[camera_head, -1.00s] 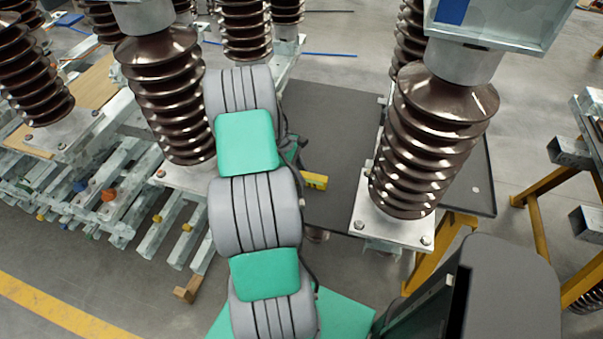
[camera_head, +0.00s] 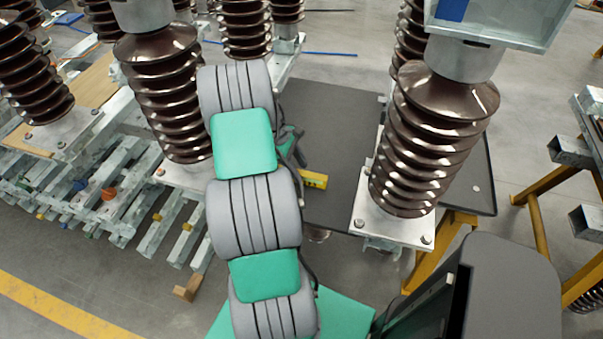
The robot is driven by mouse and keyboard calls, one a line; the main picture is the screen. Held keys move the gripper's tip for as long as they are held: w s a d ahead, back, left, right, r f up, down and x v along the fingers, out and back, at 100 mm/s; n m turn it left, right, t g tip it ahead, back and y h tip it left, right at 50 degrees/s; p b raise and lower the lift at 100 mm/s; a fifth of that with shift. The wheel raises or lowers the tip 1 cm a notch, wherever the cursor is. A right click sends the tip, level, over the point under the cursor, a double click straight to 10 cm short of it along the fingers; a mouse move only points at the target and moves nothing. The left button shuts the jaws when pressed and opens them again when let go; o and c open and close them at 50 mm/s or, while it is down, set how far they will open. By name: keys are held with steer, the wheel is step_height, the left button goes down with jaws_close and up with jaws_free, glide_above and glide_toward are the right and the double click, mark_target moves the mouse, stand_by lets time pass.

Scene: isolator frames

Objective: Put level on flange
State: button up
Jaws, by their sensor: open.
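A small yellow level (camera_head: 313,180) lies on the dark grey table top (camera_head: 335,125), just right of my arm. Its left end is close to or behind the arm. My gripper (camera_head: 298,156) is mostly hidden behind my arm; only a dark part with a green patch shows, just above and left of the level. It is open, and the level seems apart from it. A square metal flange plate (camera_head: 393,222) with bolts sits under the brown ribbed insulator (camera_head: 425,150) on the right. I cannot tell which flange is meant.
More brown insulators (camera_head: 170,90) stand at the left and back. Galvanised steel beams (camera_head: 120,200) lie at the left. Yellow stands (camera_head: 540,220) are at the right.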

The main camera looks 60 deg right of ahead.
mark_target(301, 172)
steer(key=shift+o, duration=0.4)
steer(key=v, duration=0.4)
steer(key=shift+w+r, duration=0.1)
steer(key=shift+r, duration=0.2)
steer(key=shift+o, duration=0.5)
steer(key=r, duration=0.1)
steer(key=s+d+r, duration=0.1)
steer(key=r, duration=0.1)
steer(key=shift+s+d+r+m+t+b, duration=0.1)
steer(key=shift+s+d+m+t+b, duration=0.05)
steer(key=shift+m+t+b, duration=0.15)
steer(key=shift+w+a+f+m+t+h, duration=0.2)
steer(key=shift+a+f+t, duration=0.2)
steer(key=shift+f, duration=0.15)
steer(key=shift+w+a+f+m+t+h, duration=0.2)
steer(key=shift+a+f+t, duration=0.1)
steer(key=shift+a+f, duration=0.15)
steer(key=x, duration=0.5)
steer(key=p+x, duration=0.1)
steer(key=x, duration=0.2)
steer(key=shift+w+a, duration=0.1)
steer(key=shift+a, duration=0.15)
jaws_close()
